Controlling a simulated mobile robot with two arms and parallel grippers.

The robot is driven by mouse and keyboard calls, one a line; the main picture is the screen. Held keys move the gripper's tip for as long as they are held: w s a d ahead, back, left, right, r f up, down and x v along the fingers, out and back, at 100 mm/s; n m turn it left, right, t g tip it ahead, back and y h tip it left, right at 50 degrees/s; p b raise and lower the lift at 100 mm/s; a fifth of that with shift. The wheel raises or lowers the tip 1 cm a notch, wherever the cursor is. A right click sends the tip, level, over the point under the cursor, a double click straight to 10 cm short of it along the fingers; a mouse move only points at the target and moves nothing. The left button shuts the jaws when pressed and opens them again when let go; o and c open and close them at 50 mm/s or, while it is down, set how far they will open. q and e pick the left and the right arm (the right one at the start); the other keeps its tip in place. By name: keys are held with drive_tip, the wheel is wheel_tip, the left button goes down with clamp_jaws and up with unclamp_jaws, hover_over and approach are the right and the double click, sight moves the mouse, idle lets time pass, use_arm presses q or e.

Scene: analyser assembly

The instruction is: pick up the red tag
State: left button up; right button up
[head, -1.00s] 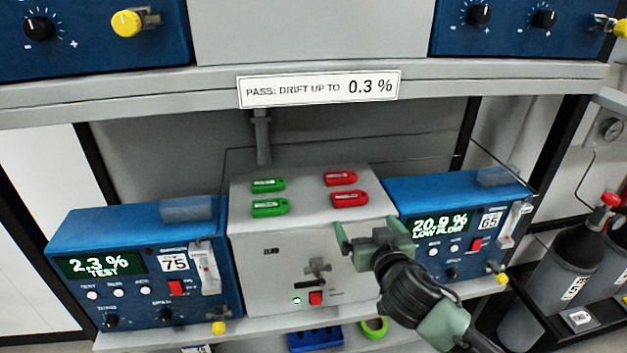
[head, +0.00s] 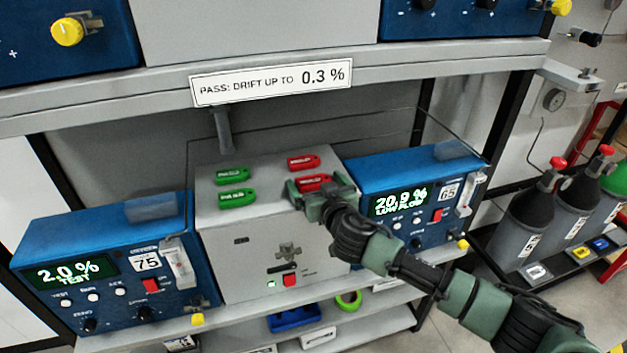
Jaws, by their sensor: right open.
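Two red tags lie on top of the grey box (head: 225,222), on its right side. The far red tag (head: 303,162) is fully in view. The near red tag (head: 313,182) is partly hidden by my right gripper. My right gripper (head: 316,186) is open, with its fingers at the near red tag, one toward each end of it. I cannot tell whether they touch it. My left gripper is not in view.
Two green tags (head: 233,175) (head: 237,198) lie left of the red ones. Blue analysers stand left (head: 110,225) and right (head: 400,175) of the box. A shelf with a pass sign (head: 271,82) runs above. Gas cylinders (head: 535,215) stand at right.

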drive_tip(key=c, duration=1.4)
